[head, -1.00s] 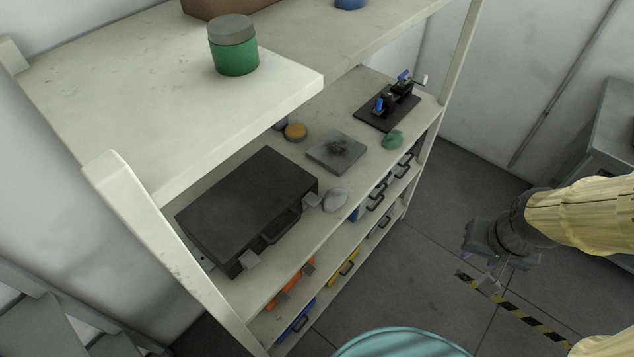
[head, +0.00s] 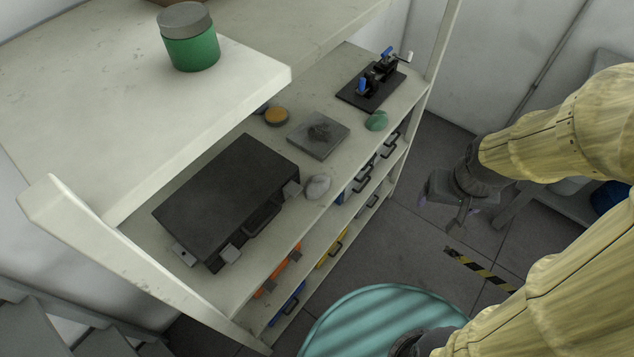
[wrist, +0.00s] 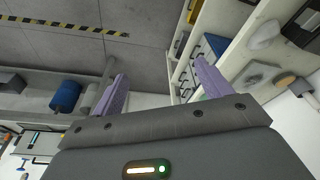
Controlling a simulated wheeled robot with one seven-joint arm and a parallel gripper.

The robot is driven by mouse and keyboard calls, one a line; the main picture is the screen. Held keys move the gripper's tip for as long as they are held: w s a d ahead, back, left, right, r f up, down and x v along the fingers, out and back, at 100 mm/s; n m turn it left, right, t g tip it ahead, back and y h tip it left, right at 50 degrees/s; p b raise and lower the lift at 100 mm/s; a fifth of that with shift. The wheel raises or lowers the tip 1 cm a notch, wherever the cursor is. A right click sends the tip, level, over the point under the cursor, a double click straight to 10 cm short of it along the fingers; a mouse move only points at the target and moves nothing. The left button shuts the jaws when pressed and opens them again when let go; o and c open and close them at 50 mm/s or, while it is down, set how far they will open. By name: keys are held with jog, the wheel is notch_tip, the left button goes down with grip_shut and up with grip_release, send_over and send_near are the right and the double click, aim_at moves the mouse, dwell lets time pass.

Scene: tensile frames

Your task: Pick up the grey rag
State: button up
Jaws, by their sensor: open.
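A light grey crumpled lump (head: 317,186), which looks like the grey rag, lies on the middle shelf near its front edge, just right of the black case. It also shows at the upper right in the wrist view (wrist: 263,33). My gripper (head: 457,212) is over the floor to the right of the shelf, apart from the lump. In the wrist view its purple fingers (wrist: 161,69) are spread wide with nothing between them.
The black case (head: 228,200) fills the shelf's left part. An upper shelf board (head: 130,85) with a green jar (head: 189,38) overhangs it. A green lump (head: 376,120) and a black clamp device (head: 372,88) sit farther right. A teal round top (head: 375,322) is in front.

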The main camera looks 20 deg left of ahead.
jog(key=o, duration=0.4)
jog(key=w+a+n+p, duration=0.4)
jog(key=w+a, duration=0.1)
jog(key=shift+r, duration=0.3)
jog(key=w+a+f+n+y+p, duration=0.1)
jog(key=a+n+p, duration=0.3)
jog(key=a, duration=0.4)
jog(key=w+a+f+n+y+p, duration=0.2)
jog(key=a+f+n+y+p, duration=0.1)
jog(key=a, duration=0.6)
jog(key=shift+a+f+n+g+p, duration=0.2)
jog(key=shift+n+g+p, duration=0.2)
jog(key=shift+n, duration=0.3)
jog(key=p, duration=0.2)
send_over(320, 181)
jog(key=s+d, duration=0.1)
jog(key=d, duration=0.1)
notch_tip(320, 181, down, 11)
jog(key=shift+a+r, duration=0.1)
jog(key=shift+r, duration=0.1)
jog(key=shift+f, duration=0.1)
jog(key=shift+p+x, duration=1.05)
jog(key=shift+x, duration=1.8)
